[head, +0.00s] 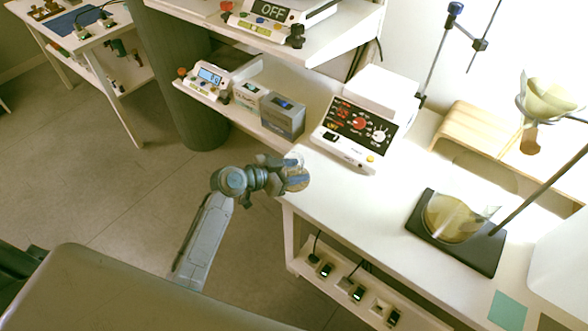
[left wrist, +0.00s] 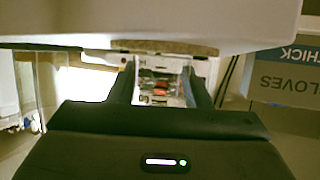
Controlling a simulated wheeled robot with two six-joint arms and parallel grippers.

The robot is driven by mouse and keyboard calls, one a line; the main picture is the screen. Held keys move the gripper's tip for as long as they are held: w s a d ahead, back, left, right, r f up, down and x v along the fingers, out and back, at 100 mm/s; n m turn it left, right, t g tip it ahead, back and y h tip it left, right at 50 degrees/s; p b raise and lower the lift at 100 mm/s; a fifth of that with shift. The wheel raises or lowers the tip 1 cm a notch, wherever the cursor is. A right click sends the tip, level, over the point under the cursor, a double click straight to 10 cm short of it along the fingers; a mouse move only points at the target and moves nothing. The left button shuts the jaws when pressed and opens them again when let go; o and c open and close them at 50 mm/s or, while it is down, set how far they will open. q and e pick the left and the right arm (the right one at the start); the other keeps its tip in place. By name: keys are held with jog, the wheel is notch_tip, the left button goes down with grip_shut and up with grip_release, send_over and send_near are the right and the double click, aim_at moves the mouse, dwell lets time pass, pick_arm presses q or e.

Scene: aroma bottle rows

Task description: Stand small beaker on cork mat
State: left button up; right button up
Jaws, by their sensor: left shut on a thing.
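My left gripper (head: 287,173) is at the near left corner of the white table. It is shut on the small beaker, a clear glass whose rim (head: 296,158) shows just past the fingers. The left wrist view is upside down; there the fingers (left wrist: 160,88) stand on both sides of the see-through glass. A round tan patch (head: 298,184), which looks like the cork mat, shows under the fingertips. A brown cork edge (left wrist: 165,46) also shows on the white surface in the left wrist view. I cannot tell whether the beaker touches the mat. My right gripper is out of view.
A hotplate-like device (head: 358,130) with a dark panel stands behind the gripper. A wooden rack (head: 490,135) stands at the back. Boxes (head: 283,116) sit on the left shelf. Mid-table is clear.

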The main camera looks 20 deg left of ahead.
pick_arm(q)
jog(key=shift+f, duration=0.1)
jog(key=o, duration=1)
jog(key=shift+w, duration=0.1)
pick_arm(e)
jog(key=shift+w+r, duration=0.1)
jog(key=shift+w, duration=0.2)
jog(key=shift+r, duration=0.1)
pick_arm(q)
jog(key=shift+v, duration=1.2)
jog(key=b+v, duration=0.1)
jog(key=v, duration=0.8)
jog(key=shift+s+a+r+b, duration=0.2)
jog(key=shift+r+b, duration=0.1)
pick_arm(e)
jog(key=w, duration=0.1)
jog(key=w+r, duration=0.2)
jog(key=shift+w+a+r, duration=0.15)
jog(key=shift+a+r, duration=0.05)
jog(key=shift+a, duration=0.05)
